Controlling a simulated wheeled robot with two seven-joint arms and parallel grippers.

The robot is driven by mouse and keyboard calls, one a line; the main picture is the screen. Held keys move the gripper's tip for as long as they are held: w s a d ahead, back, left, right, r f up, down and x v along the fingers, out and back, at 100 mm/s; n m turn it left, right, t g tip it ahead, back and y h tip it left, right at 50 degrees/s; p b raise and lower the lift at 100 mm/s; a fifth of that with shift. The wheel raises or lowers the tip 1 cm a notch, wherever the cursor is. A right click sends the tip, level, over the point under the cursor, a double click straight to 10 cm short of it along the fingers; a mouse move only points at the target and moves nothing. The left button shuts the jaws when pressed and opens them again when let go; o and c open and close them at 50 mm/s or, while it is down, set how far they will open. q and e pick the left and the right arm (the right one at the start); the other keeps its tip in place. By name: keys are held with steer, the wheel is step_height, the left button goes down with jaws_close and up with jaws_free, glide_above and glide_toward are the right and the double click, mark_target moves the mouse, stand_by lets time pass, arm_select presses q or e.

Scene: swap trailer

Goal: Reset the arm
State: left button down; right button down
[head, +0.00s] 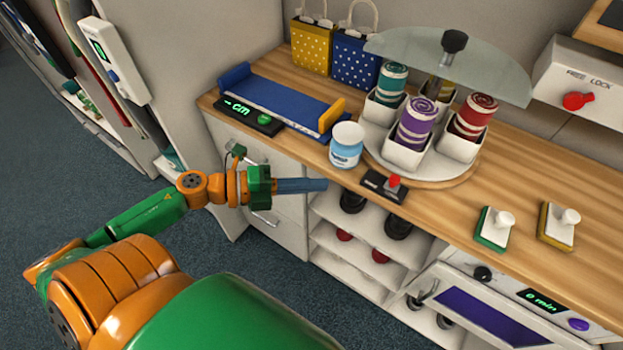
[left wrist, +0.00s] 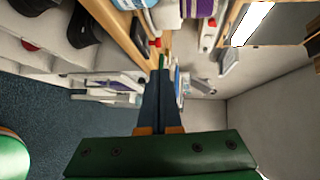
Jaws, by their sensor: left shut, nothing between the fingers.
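My left arm comes in from the left in the head view. Its gripper (head: 318,185) is shut and empty, with the fingers together, in front of the counter's front edge near the white jar with the blue label (head: 346,147). The shut blue fingers also show in the left wrist view (left wrist: 162,78), with nothing between them. My right gripper is in neither view.
The wooden counter (head: 540,185) holds a round carousel (head: 440,175) with several striped rolls, a blue tray (head: 280,95), a box with a red button (head: 385,186) and two handled blocks. Open shelves (head: 345,243) stand below. Blue-grey floor (head: 110,215) is clear at left.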

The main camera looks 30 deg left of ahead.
arm_select(q)
steer(key=shift+a, duration=0.1)
stand_by(0.3)
steer(key=w+a+f+n+t+y, duration=0.25)
steer(key=a+f+n+y, duration=0.25)
steer(key=a+f+n, duration=0.25)
steer(key=s+a+f+n+g+y, duration=0.1)
steer(key=s+a+f+n+y, duration=0.15)
steer(key=f+n, duration=0.4)
steer(key=s+a+f+n+g+y, duration=0.1)
steer(key=s+a+f+n+y, duration=0.2)
steer(key=f, duration=0.7)
steer(key=s+d+f+n+g+y, duration=0.1)
steer(key=s+d+f+n+g, duration=0.2)
steer(key=s+f, duration=0.3)
steer(key=s+d+f+n+g+y, duration=0.1)
steer(key=s+d+f+n+g, duration=0.15)
steer(key=s+f, duration=0.35)
steer(key=s+d+f+n+g, duration=0.1)
steer(key=s+d+f+g, duration=0.1)
steer(key=s+d, duration=0.2)
steer(key=s+d+f+n+g, duration=0.1)
steer(key=s+d+f+g, duration=0.2)
steer(key=s, duration=0.5)
steer(key=shift+d+f+h, duration=0.25)
steer(key=shift+d+h, duration=0.1)
steer(key=shift+d, duration=0.2)
